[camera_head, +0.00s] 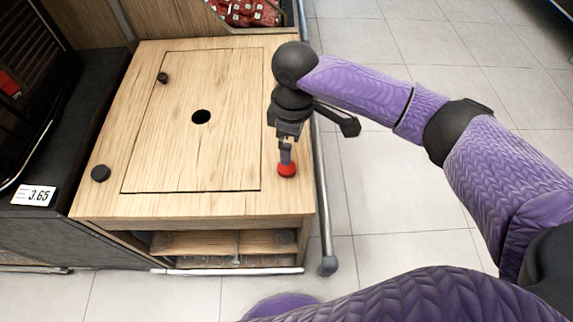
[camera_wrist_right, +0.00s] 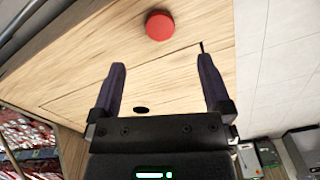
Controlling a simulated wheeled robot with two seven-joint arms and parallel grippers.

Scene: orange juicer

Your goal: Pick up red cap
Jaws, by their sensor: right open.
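The red cap (camera_head: 287,170) is a small round red piece on the right front part of the wooden cabinet top. It also shows in the right wrist view (camera_wrist_right: 159,26), at the top middle, beyond the fingertips. My right gripper (camera_head: 286,150) hangs over the cabinet's right side, pointing down, with its fingers just above or behind the cap in the head view. In the right wrist view the two fingers (camera_wrist_right: 160,66) are spread apart with nothing between them, and the cap looks apart from them. My left gripper is not in view.
The wooden cabinet top (camera_head: 225,185) has a panel with a dark hole (camera_head: 201,117) and a small black knob (camera_head: 162,78). A black round piece (camera_head: 100,173) sits at the front left. A metal rail (camera_head: 325,215) runs along the right side. A price tag (camera_head: 34,195) is at left.

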